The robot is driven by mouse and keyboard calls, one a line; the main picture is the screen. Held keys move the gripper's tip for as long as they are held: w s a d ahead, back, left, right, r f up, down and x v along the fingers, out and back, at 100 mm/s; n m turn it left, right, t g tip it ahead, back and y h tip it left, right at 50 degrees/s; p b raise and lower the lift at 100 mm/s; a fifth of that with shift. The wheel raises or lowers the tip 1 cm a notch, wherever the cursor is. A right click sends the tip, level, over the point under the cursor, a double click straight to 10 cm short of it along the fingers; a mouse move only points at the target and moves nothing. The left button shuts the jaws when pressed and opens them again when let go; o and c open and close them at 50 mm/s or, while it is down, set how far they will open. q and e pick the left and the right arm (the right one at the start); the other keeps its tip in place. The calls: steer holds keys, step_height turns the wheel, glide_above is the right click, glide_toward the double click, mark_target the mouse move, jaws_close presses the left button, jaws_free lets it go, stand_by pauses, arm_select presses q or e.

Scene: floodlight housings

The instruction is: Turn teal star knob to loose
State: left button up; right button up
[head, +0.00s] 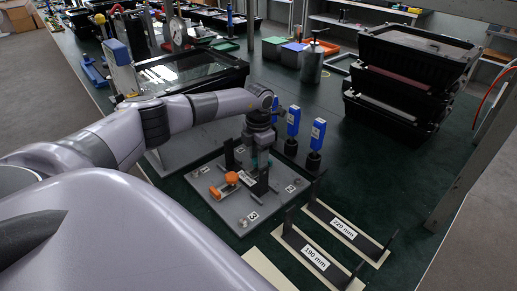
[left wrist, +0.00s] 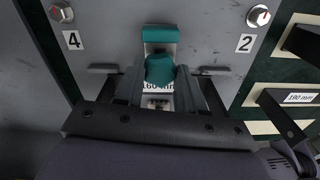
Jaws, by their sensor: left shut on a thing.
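The teal star knob (left wrist: 160,68) shows in the left wrist view at the middle, between the two fingers. My left gripper (left wrist: 160,84) is shut on it. A teal block (left wrist: 160,35) sits just beyond the knob on the grey plate (left wrist: 205,25). In the head view my left gripper (head: 259,158) points down over the grey plate (head: 236,214), and it hides most of the knob there. A label under the knob is partly covered by the fingers. My right gripper is not in view.
An orange knob (head: 231,178) stands on the plate beside my left gripper. Slots marked 190 mm (head: 315,258) and 220 mm (head: 342,231) lie to the right front. Black crates (head: 408,80) are stacked at the back right.

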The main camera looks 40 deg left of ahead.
arm_select(q)
steer(key=shift+r, duration=0.1)
stand_by(0.4)
steer(key=o, duration=1)
steer(key=shift+o, duration=0.2)
step_height(320, 180, up, 7)
steer(key=shift+r, duration=0.1)
